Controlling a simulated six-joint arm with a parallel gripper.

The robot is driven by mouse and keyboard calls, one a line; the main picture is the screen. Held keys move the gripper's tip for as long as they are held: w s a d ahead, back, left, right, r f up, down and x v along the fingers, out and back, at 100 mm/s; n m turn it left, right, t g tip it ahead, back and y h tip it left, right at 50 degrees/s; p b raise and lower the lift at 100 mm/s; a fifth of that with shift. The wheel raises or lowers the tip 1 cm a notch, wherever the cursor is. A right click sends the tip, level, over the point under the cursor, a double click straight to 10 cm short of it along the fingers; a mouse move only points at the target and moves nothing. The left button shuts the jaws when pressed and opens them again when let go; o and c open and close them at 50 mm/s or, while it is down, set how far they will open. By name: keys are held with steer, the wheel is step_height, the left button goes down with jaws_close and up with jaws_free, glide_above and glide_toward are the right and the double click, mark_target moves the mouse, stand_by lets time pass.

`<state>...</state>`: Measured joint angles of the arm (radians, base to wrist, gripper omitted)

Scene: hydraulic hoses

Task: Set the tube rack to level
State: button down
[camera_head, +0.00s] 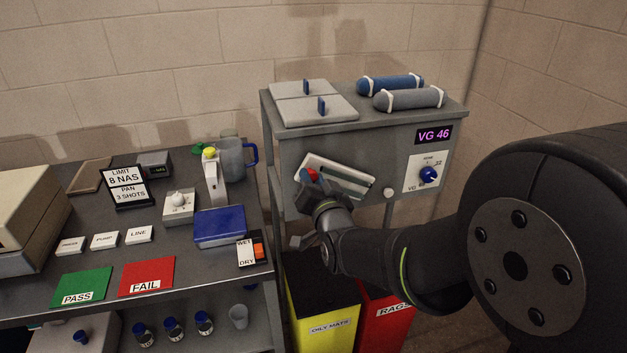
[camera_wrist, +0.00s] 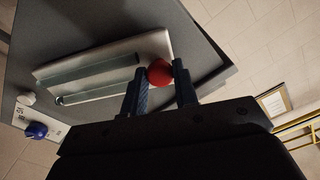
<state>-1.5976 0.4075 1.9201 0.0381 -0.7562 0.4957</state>
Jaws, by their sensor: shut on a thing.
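The tube rack (camera_head: 343,176) is a pale plate with glass tubes on the front of the grey cabinet. In the head view it is tilted, its left end higher than its right. In the wrist view the plate (camera_wrist: 155,44) carries two long tubes (camera_wrist: 95,80). A red ball knob (camera_wrist: 160,72) sits at one end of the rack; part of it also shows in the head view (camera_head: 312,174). My gripper (camera_wrist: 160,84) is shut on the red knob, one finger on each side. My gripper and wrist hide the rack's lower left part in the head view.
The cabinet front also has a white button (camera_head: 388,193), a blue selector dial (camera_head: 428,175) and a "VG 46" display (camera_head: 433,134). Yellow (camera_head: 322,312) and red (camera_head: 383,314) bins stand below my arm. A bench (camera_head: 150,260) with several items is at the left.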

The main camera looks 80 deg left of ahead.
steer(key=shift+f, duration=0.1)
steer(key=shift+s+f+n, duration=0.2)
steer(key=shift+f+n, duration=0.45)
steer(key=shift+n, duration=0.35)
steer(key=shift+s+f+n, duration=0.15)
steer(key=shift+f+n, duration=0.55)
steer(key=shift+n, duration=0.3)
steer(key=shift+s+f+n, duration=0.2)
steer(key=shift+f+n, duration=0.45)
steer(key=shift+n, duration=0.35)
steer(key=c, duration=1.1)
jaws_free()
steer(key=shift+c, duration=0.2)
steer(key=d, duration=1.7)
steer(key=shift+d, duration=0.25)
